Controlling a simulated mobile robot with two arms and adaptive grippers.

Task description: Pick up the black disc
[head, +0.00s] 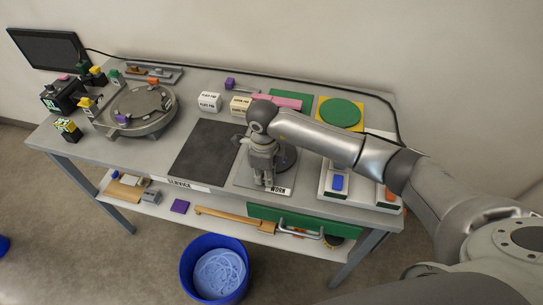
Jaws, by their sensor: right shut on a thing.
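The black disc (288,157) shows in the head view at the right side of my right gripper, over the grey pad labelled "WORN" (279,190). My gripper and wrist hide much of it. My right gripper (265,182) points down over this pad and is shut on the disc. The contact between fingers and disc is hidden, and I cannot tell whether the disc touches the pad. My left gripper is not in view.
A bare dark mat (208,148) lies left of the pad. A round metal fixture (140,108) stands farther left. A blue bin (187,270) stands on the floor.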

